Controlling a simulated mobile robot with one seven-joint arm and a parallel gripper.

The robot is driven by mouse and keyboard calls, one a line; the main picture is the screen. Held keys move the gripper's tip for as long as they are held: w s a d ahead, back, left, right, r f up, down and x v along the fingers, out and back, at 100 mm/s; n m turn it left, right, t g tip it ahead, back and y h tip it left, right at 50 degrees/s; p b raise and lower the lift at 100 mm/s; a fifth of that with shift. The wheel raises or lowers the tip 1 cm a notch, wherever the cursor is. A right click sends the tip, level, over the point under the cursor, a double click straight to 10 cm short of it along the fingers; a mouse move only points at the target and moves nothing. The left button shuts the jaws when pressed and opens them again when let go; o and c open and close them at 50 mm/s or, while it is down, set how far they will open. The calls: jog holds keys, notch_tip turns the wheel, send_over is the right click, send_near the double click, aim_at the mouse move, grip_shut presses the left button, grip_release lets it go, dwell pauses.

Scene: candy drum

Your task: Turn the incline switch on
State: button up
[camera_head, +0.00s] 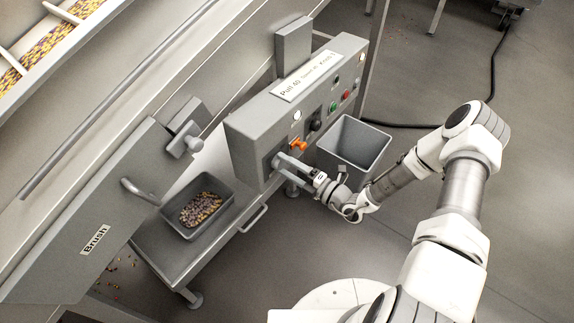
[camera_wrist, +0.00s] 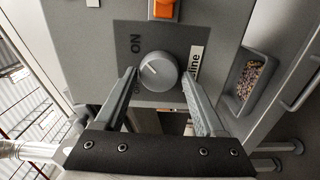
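The incline switch (camera_wrist: 158,72) is a round grey knob on a dark plate of the control box. Its white pointer line points to the upper left in the wrist view. "ON" stands above left of it, and a partly hidden "OFF" stands lower left. A label ending in "line" (camera_wrist: 196,68) is at its right. My gripper (camera_wrist: 160,76) is open, with one finger on each side of the knob. I cannot tell whether the fingers touch it. In the head view my gripper (camera_head: 281,160) is at the box's lower left, covering most of the knob.
The control box (camera_head: 252,135) carries an orange switch (camera_head: 299,145) close beside my gripper, plus several buttons. An empty grey bin (camera_head: 352,143) stands right of my gripper. A tray of candy (camera_head: 183,226) sits at the left. Open floor lies at the right.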

jog(key=shift+o, duration=1.2)
jog(key=shift+d, duration=0.1)
jog(key=p+v, duration=0.1)
jog(key=v, duration=1.6)
jog(key=s+r+m+g+h+p, duration=0.1)
jog(key=s+r+m+h+p, duration=0.2)
jog(key=r+m, duration=0.6)
jog(key=s+r+m+g+h+p, duration=0.2)
jog(key=s+r+m+h, duration=0.4)
jog(key=r, duration=1.4)
jog(key=s+r+m+g+h+p, duration=0.2)
jog(key=s+r+m+h+p, duration=0.2)
jog(key=r+m, duration=0.9)
notch_tip(320, 180, up, 3)
jog(key=shift+s+f+h, duration=0.2)
jog(key=shift+s+h, duration=0.35)
jog(key=shift+h, duration=0.05)
